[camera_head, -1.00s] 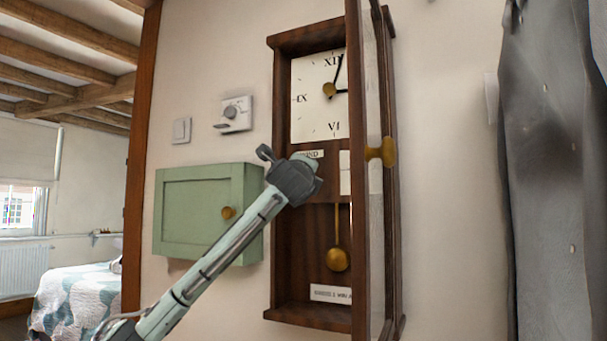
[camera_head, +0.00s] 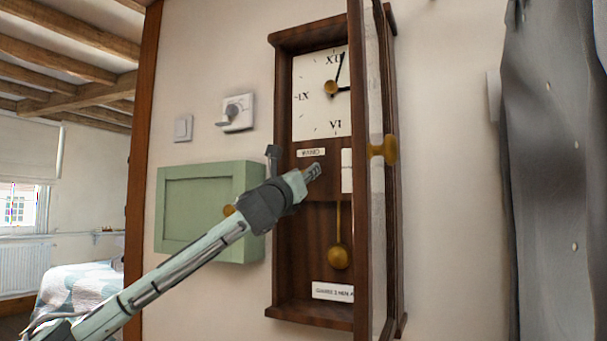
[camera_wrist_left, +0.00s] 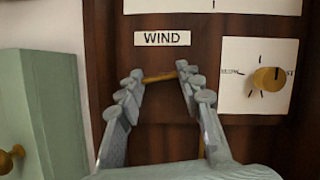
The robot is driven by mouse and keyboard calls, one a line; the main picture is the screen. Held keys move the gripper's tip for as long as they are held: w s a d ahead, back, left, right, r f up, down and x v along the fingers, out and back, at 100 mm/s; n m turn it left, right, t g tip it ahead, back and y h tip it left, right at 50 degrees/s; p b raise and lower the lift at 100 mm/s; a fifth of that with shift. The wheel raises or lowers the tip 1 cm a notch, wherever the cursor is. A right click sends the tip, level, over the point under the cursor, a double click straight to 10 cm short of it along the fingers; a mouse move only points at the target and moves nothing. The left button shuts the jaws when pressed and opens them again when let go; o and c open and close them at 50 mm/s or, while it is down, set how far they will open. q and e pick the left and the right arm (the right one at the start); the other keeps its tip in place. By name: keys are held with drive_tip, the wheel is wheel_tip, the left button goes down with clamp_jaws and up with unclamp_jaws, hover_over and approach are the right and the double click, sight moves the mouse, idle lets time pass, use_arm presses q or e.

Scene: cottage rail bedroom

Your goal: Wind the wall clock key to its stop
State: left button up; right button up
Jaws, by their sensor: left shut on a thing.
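The wall clock (camera_head: 308,222) is a dark wooden case with a white face, its glass door (camera_head: 375,230) swung open toward me. The WIND label (camera_head: 311,152) is under the face; it also shows in the left wrist view (camera_wrist_left: 162,38). Below that label, the brass key (camera_wrist_left: 160,77) shows as a nearly level bar between my left fingertips. My left gripper (camera_head: 315,171) reaches into the case and is shut on the key, its fingers on either end of the bar in the left wrist view (camera_wrist_left: 160,80). The key's shaft is hidden. My right gripper is not in view.
A white dial plate with a brass knob (camera_wrist_left: 270,79) is right of the key. The pendulum (camera_head: 338,257) hangs below. A green cabinet (camera_head: 195,215) is left of the clock, under my left arm. The door has a brass knob (camera_head: 388,150).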

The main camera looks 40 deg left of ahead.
use_arm(q)
drive_tip(key=shift+s+a+r+m+h, duration=0.15)
drive_tip(key=shift+m+h, duration=0.15)
drive_tip(key=shift+m, duration=0.6)
drive_tip(key=shift+m+t, duration=0.3)
drive_tip(key=o, duration=1.2)
drive_tip(key=shift+c, duration=0.2)
drive_tip(key=shift+h, duration=0.3)
drive_tip(key=v, duration=1.2)
